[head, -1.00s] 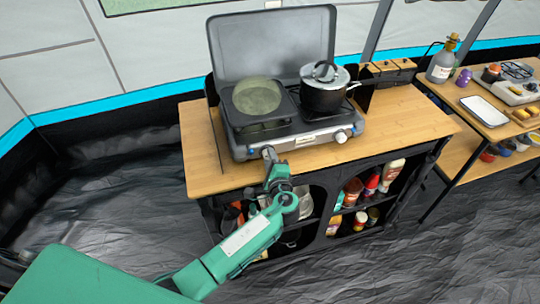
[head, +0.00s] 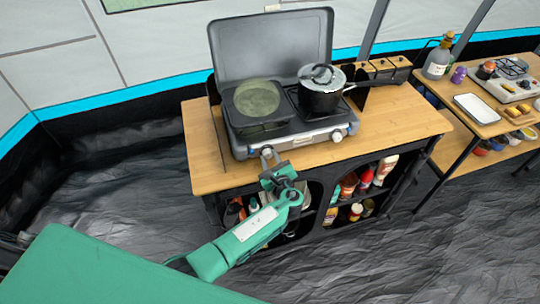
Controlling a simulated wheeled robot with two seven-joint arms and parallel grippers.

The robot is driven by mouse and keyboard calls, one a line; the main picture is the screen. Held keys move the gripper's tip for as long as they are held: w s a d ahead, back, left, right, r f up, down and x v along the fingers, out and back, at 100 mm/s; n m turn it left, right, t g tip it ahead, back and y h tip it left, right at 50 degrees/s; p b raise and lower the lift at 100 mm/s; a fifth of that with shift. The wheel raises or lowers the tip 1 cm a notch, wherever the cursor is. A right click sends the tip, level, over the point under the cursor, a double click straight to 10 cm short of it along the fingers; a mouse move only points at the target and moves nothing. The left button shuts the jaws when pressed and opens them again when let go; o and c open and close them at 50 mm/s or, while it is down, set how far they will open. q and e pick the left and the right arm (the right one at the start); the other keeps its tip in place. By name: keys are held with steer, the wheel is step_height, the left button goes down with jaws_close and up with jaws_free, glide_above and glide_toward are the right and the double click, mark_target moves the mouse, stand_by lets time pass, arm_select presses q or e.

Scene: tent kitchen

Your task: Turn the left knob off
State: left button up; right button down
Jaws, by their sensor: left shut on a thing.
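The camping stove (head: 291,137) stands on the wooden counter with its grey lid (head: 270,47) raised. My left gripper (head: 267,152) is at the left end of the stove's front panel, shut on the left knob, which its fingers hide. I cannot tell the knob's angle. The right knob (head: 337,136) shows uncovered on the same panel. A square pan (head: 257,99) sits on the left burner and a black lidded pot (head: 320,88) on the right one. My right gripper is not in view.
The counter (head: 395,122) has bare wood to the right of the stove and a strip in front. Shelves below hold several bottles (head: 365,178). A second table (head: 478,115) at the right carries a tray (head: 477,108) and another stove (head: 510,80).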

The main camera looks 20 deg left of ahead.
arm_select(q)
steer(key=shift+f+m+p, duration=0.1)
steer(key=shift+m+p, duration=0.35)
steer(key=shift+m, duration=0.45)
steer(key=o, duration=0.7)
steer(key=b+v, duration=0.3)
steer(key=v, duration=1.1)
steer(key=shift+w+d, duration=0.1)
